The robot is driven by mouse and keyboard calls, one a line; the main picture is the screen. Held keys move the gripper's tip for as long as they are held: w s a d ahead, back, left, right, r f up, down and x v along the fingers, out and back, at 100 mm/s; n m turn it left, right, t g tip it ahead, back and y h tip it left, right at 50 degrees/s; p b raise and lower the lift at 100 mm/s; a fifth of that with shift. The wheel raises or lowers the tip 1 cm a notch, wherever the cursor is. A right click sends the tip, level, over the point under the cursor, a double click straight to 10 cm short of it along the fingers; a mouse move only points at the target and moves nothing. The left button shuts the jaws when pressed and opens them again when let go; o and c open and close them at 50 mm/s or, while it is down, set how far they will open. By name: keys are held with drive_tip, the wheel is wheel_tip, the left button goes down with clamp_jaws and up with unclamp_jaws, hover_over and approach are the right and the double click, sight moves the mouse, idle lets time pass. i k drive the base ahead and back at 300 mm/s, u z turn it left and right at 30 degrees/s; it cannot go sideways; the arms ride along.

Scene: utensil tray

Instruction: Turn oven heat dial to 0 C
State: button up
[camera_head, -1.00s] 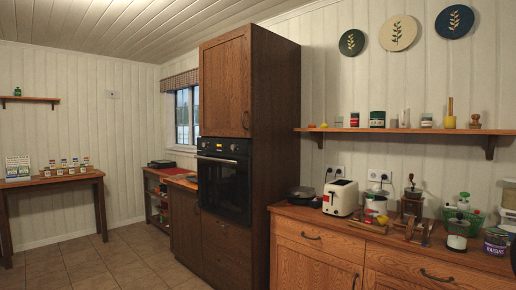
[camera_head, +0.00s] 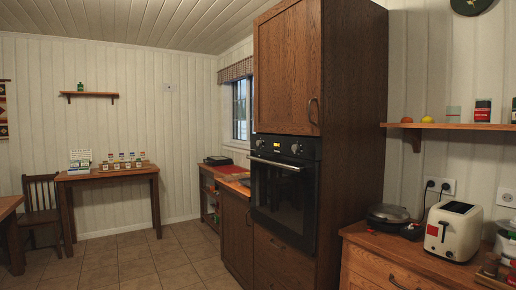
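The black built-in oven (camera_head: 283,187) sits in a tall dark wood cabinet (camera_head: 341,112) near the middle of the head view. Its control panel (camera_head: 278,148) carries a round dial at the left (camera_head: 260,143), a small lit display between, and a round dial at the right (camera_head: 296,149). The dial markings are too small to read, so I cannot tell which is the heat dial or its setting. The oven door looks closed, with a handle bar along its top. My gripper is not in view.
A counter (camera_head: 400,262) with a white toaster (camera_head: 453,231) and a dark round appliance (camera_head: 388,214) stands right of the cabinet. A shelf (camera_head: 455,126) hangs above it. Tiled floor (camera_head: 140,262) is open at left, before a small table (camera_head: 108,174) and a chair (camera_head: 42,205).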

sight(296, 148)
drive_tip(key=u, duration=0.15)
drive_tip(key=i, duration=0.4)
drive_tip(key=z, duration=0.2)
drive_tip(key=k, duration=0.45)
drive_tip(key=z, duration=0.7)
drive_tip(key=i, duration=1.6)
drive_tip(key=u, duration=1.5)
drive_tip(key=i, duration=1.05)
drive_tip(key=u, duration=0.95)
